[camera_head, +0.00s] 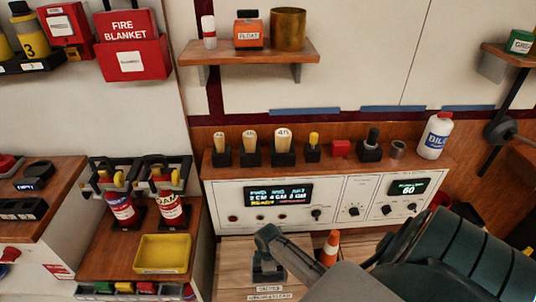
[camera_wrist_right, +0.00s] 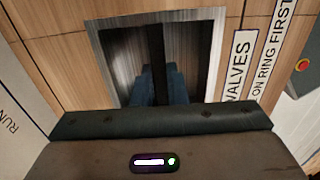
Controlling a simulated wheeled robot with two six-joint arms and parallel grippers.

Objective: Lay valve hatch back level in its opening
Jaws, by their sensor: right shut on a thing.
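In the right wrist view, a square metal-rimmed opening (camera_wrist_right: 104,62) lies in a wood-grain floor panel, with a dark inside. My right gripper (camera_wrist_right: 160,88) reaches into it, its two blue-grey fingers close on either side of a thin dark upright strip (camera_wrist_right: 156,45). The strip looks like part of the valve hatch seen edge-on; its full shape and tilt are hidden. In the head view my right gripper (camera_head: 268,270) is low at the centre, above a small label (camera_head: 269,289), and covers the opening. My left gripper is not in view.
A white control panel (camera_head: 335,200) with knobs and displays stands just behind the gripper. An orange cone (camera_head: 330,248) stands close to its right. A yellow tray (camera_head: 163,253) sits on the wooden counter to the left. A "VALVES" label (camera_wrist_right: 238,65) lies beside the opening.

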